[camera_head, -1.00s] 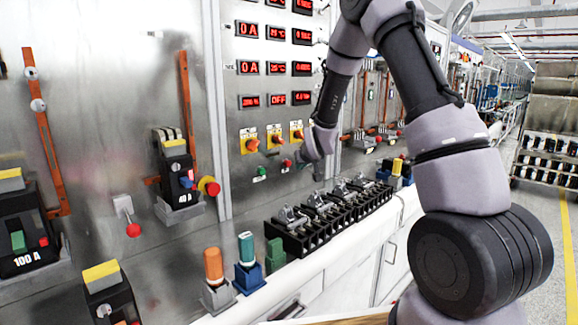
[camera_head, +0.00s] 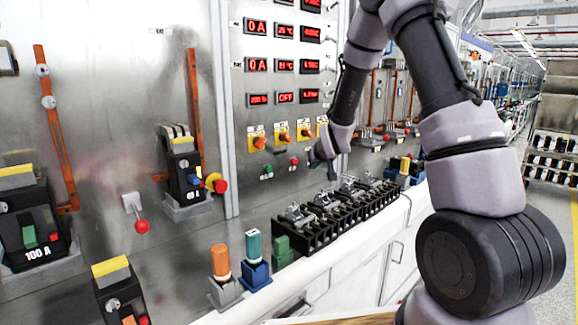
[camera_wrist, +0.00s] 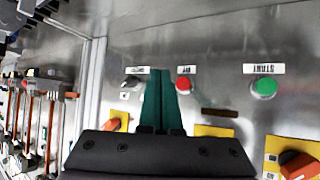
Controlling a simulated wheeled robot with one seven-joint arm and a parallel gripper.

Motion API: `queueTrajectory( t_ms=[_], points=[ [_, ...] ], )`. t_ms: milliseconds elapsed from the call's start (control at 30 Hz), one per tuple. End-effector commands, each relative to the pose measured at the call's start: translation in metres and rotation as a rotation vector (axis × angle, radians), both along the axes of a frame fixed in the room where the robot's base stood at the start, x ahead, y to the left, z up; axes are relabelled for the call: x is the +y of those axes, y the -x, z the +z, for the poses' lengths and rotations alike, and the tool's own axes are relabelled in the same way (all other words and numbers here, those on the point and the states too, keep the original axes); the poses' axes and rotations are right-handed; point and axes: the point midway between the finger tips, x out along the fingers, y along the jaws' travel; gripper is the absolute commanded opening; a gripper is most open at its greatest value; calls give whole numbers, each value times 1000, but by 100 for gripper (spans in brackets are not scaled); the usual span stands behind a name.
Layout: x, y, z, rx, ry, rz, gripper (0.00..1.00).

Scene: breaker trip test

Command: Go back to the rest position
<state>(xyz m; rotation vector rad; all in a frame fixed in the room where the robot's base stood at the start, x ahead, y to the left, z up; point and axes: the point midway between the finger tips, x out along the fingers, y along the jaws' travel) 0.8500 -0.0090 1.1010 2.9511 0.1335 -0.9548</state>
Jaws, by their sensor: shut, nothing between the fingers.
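My gripper (camera_head: 318,172) is in front of the steel control panel, at the right of the small buttons and above the black terminal row. In the wrist view its two dark green fingers (camera_wrist: 159,98) are together, with nothing between them. In that view the panel appears upside down. A red button (camera_wrist: 184,85) shows just beside the fingertips, and a green START button (camera_wrist: 264,87) is farther right. A small selector switch (camera_wrist: 131,83) is left of the fingers. I cannot tell whether the fingertips touch the panel. Orange knobs on yellow plates (camera_wrist: 297,166) are partly hidden by the gripper body.
The black terminal row (camera_head: 336,215) with metal clips stands on the white bench below my gripper. An orange-topped post (camera_head: 220,262) and a teal-topped post (camera_head: 254,255) stand at its left. Breakers (camera_head: 183,170) project from the left panel. The aisle (camera_head: 545,210) at right looks open.

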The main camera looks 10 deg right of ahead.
Motion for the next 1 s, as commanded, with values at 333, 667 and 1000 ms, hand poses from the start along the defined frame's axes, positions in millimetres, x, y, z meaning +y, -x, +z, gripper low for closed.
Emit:
queueTrajectory(
  t_ms=[333,667,1000],
  points=[
    [-28,72,111,89,-111,-93,0],
    [-49,207,197,219,-246,-185,0],
    [-51,347,226,339,-372,-254,0]
  ],
)
